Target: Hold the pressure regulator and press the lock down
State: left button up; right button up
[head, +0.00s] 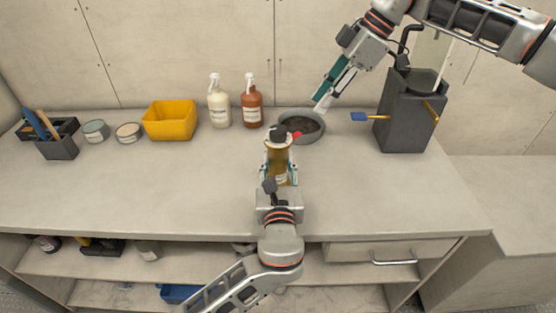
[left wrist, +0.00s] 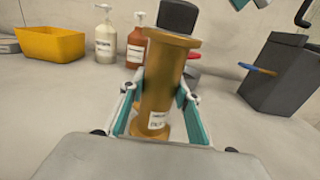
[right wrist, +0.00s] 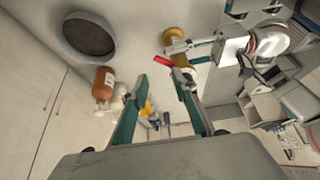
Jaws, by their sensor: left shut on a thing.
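The pressure regulator (head: 278,158) is a brass cylinder with a black cap (head: 278,131) on top and a white label. It stands upright near the front middle of the worktop. My left gripper (head: 280,177) is shut around its lower body; its teal fingers are on both sides in the left wrist view (left wrist: 158,105). A red piece (head: 297,135) sticks out at the regulator's upper right, probably the lock; it also shows in the right wrist view (right wrist: 161,61). My right gripper (head: 326,92) is open and empty, above and behind the regulator, apart from it.
A grey bowl (head: 313,136) with dark contents sits behind the regulator. A dark grey bin (head: 400,128) with a blue-ended tool stands right. White (head: 219,108) and brown (head: 252,108) bottles, a yellow bin (head: 170,131) and tins stand left. The front right worktop is clear.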

grip_shut()
jog(key=shift+s+a+f+m+t+h, duration=0.15)
jog(key=shift+a+f+m+t, duration=0.35)
jog(key=shift+a+f+m, duration=0.45)
jog(key=shift+w+a+f+m+t+h, duration=0.1)
jog(key=shift+a+f+m+t, duration=0.4)
jog(key=shift+a+f+m, duration=0.45)
jog(key=shift+s+a+f+m+t+h, duration=0.15)
jog(key=shift+a+f+m+t, duration=0.45)
jog(key=shift+f+m, duration=0.55)
jog(key=shift+w+a, duration=0.1)
